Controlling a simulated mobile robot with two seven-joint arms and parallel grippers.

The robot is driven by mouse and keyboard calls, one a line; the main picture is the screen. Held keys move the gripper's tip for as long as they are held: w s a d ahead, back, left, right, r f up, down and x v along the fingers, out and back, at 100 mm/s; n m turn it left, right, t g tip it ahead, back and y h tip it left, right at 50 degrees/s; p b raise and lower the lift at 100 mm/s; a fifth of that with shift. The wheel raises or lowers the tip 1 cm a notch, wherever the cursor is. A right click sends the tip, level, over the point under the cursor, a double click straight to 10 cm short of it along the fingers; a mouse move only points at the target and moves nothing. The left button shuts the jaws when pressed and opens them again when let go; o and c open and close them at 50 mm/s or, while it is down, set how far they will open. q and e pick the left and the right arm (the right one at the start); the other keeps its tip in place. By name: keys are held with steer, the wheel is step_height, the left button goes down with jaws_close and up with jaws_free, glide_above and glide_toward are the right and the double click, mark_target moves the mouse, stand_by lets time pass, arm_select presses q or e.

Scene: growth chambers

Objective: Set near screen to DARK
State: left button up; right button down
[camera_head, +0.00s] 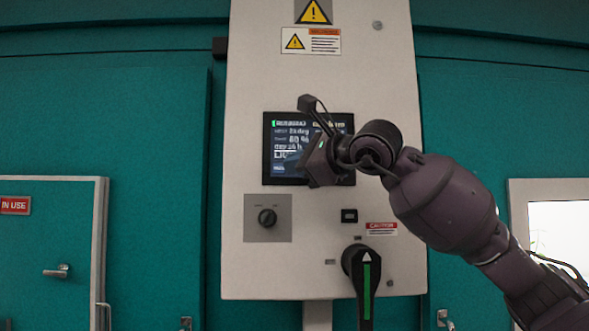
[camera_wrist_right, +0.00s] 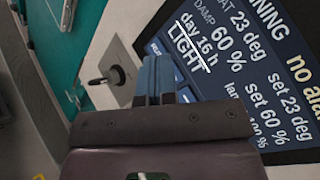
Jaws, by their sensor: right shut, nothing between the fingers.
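The near screen (camera_head: 283,123) is a dark display on the light panel in the head view. I cannot tell whether the fingertips touch the screen. My left gripper is out of view.
Below the screen are a rotary knob (camera_head: 267,217) on a grey plate, a small black switch (camera_head: 349,215) and a large black handle with a green stripe (camera_head: 366,285). The knob also shows in the right wrist view (camera_wrist_right: 117,75). Teal walls and doors flank the panel.

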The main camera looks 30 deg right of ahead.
steer(key=shift+s, duration=0.1)
stand_by(0.4)
steer(key=shift+s+a+b, duration=0.35)
steer(key=shift+s+b, duration=0.05)
steer(key=shift+s, duration=0.1)
steer(key=shift+s, duration=0.1)
steer(key=s+a, duration=0.1)
steer(key=s+b, duration=0.1)
steer(key=s+a, duration=0.1)
steer(key=s, duration=0.1)
steer(key=shift+a, duration=0.3)
stand_by(2.1)
